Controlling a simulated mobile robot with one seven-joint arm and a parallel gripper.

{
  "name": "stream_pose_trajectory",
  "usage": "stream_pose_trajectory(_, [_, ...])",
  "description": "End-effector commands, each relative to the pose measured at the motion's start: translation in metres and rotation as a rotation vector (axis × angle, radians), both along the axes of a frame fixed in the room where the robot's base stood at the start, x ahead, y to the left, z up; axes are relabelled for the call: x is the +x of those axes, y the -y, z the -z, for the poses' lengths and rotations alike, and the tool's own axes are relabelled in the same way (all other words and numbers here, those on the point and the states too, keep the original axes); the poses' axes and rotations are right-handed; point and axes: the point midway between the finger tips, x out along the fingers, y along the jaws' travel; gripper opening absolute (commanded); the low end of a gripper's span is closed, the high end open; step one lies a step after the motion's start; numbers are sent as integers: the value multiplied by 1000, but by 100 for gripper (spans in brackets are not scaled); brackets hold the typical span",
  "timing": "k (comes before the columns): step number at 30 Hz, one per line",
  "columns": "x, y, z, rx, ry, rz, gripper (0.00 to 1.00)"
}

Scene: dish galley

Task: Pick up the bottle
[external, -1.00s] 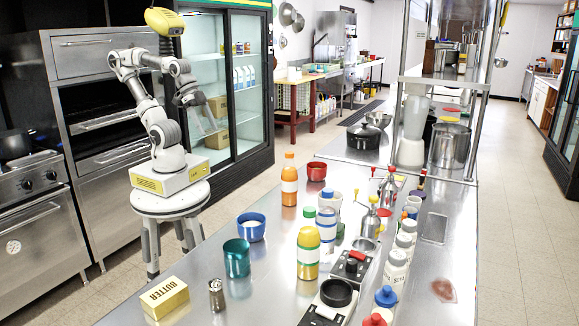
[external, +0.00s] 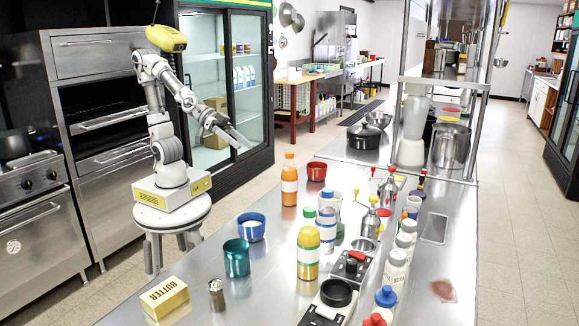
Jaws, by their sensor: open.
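Several bottles stand upright on the steel counter (external: 225,292), and I cannot tell which one the task means. An orange bottle with a white label (external: 289,180) stands near the counter's far left side. A yellow bottle with a white and green label (external: 308,252) stands nearer the middle, with a clear, blue-capped bottle (external: 326,228) just behind it. White bottles (external: 396,270) stand in a row to the right. My gripper (external: 243,140) is in the air left of the orange bottle and above it, apart from everything, open and empty.
A teal cup (external: 237,258), a blue bowl (external: 251,228), a butter box (external: 164,298) and a metal shaker (external: 216,294) stand at the counter's left. A red cup (external: 316,171) is behind the orange bottle. Metal dispensers (external: 370,220) crowd the middle.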

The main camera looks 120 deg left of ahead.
Motion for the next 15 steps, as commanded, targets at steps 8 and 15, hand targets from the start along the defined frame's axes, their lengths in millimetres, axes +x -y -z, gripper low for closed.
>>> stream_pose_trajectory(8, [25, -38, 52, 57, 149, -307, 76])
stream_pose_trajectory(15, [-1, -86, 92, 232, 231, -595, 76])
